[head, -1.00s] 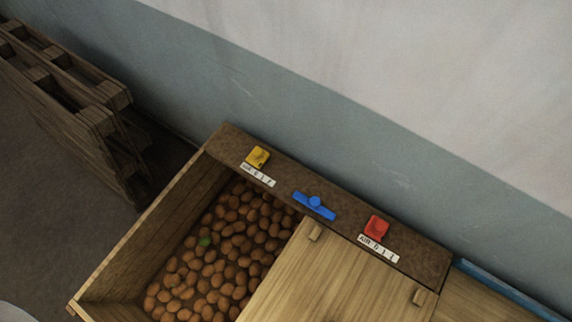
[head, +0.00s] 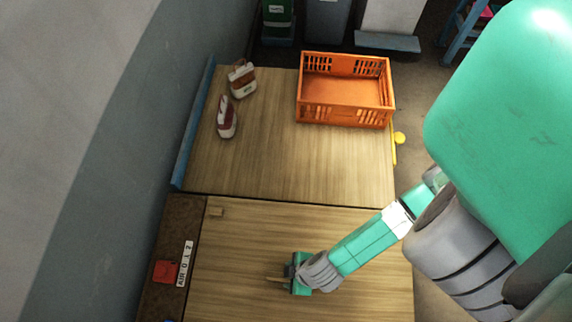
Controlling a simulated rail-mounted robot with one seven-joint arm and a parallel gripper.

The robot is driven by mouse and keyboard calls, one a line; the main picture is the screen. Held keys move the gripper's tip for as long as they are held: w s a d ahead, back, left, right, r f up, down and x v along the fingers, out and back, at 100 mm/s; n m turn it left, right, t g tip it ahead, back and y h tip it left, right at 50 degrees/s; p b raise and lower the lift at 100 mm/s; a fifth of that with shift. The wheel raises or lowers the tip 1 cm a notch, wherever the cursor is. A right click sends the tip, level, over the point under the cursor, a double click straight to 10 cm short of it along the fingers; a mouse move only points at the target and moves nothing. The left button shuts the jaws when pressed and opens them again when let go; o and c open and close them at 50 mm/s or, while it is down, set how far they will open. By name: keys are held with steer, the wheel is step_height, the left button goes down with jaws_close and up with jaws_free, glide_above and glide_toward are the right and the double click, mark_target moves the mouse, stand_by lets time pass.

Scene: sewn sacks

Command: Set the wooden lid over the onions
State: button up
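The onions are out of view now.
A dark ledge with a red tag (head: 165,272) runs along the left, beside the wall.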

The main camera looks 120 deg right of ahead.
steer(key=v, duration=0.5)
steer(key=shift+r, duration=0.1)
stand_by(0.3)
